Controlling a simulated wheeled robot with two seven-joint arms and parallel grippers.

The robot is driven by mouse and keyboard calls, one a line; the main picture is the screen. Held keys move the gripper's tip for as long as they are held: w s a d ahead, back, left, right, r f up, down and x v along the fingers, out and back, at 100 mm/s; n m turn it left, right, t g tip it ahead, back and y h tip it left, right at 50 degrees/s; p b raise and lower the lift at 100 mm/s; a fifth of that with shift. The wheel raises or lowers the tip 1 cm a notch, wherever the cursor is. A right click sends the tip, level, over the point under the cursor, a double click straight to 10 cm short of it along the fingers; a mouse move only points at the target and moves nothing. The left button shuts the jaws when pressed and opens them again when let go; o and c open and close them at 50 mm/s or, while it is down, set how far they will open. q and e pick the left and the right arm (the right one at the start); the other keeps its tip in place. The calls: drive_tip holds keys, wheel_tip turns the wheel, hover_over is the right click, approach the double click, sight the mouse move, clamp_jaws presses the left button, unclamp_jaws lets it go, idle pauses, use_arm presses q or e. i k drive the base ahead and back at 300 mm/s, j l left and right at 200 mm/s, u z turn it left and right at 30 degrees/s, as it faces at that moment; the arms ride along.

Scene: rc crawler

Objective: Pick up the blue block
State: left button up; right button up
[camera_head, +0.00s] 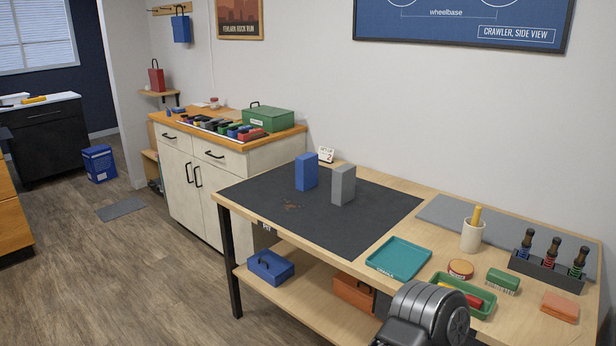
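The blue block (306,173) stands upright on the dark mat (262,198) on the workbench, toward the mat's back. A grey block (343,186) stands upright just to its right and slightly nearer; a narrow gap shows between them. Nothing touches the blue block except the mat under it. Neither of my grippers shows. A dark grey rounded part at the bottom edge, right of centre, looks like a link of my arm; no fingers show on it.
The mat's front and left are mostly clear, with small brown bits.

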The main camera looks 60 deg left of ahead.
sight(307, 164)
drive_tip(key=i, duration=0.5)
drive_tip(key=u, duration=2.25)
